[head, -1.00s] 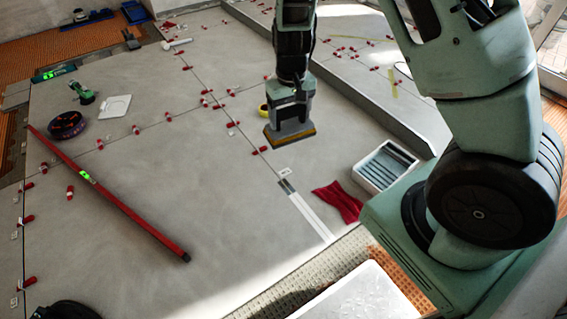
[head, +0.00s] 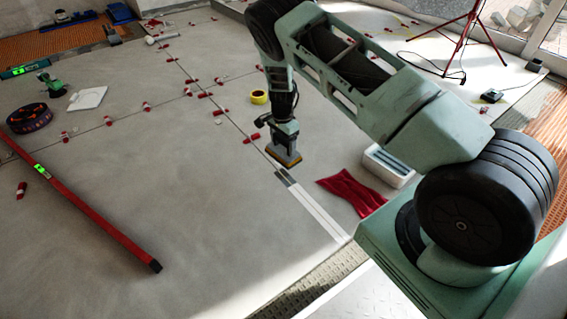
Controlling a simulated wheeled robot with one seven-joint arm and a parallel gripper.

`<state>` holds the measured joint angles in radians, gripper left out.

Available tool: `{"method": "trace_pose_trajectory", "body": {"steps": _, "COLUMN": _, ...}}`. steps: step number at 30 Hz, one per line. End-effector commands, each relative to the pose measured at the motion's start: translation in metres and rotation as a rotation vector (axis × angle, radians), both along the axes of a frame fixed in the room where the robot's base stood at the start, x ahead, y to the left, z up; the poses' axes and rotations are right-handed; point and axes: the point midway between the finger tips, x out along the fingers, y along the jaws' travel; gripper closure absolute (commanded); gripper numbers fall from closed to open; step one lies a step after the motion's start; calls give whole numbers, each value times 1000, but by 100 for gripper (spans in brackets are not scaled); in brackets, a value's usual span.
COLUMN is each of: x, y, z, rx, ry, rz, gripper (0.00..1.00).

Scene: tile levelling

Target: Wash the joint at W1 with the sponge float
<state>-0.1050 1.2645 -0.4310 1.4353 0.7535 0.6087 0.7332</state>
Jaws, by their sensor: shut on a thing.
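My gripper (head: 284,133) is shut on the sponge float (head: 284,153), a grey block with a yellowish sponge underside. The float is low over the floor, just beyond the far end of a pale strip (head: 316,211) that runs along the tile joint. I cannot tell whether the sponge touches the tiles. A short darker grey stretch (head: 286,177) lies at the strip's far end, close to the float. The float hides part of the joint line there. No W1 marking can be read.
A red cloth (head: 350,190) lies right of the strip, beside a white tray (head: 388,166). Red levelling clips (head: 252,138) stand along the joints beyond. A long red level (head: 95,218) lies left; the tiles between are clear.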

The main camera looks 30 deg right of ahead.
Motion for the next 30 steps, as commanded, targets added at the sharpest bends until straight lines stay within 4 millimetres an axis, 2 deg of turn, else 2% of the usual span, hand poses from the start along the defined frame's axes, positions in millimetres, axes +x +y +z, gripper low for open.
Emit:
{"method": "trace_pose_trajectory", "body": {"steps": 1, "x": 2, "y": -3, "z": -22, "rx": 1, "ry": -1, "rz": -33, "gripper": 67}}
{"method": "trace_pose_trajectory", "body": {"steps": 3, "x": 4, "y": -5, "z": -34, "rx": 3, "ry": -1, "rz": -73, "gripper": 67}}
{"method": "trace_pose_trajectory", "body": {"steps": 14, "x": 6, "y": -7, "z": -53, "rx": 6, "ry": -1, "rz": -116, "gripper": 67}}
{"method": "trace_pose_trajectory", "body": {"steps": 30, "x": 6, "y": -7, "z": -107, "rx": 6, "ry": -1, "rz": -113, "gripper": 67}}
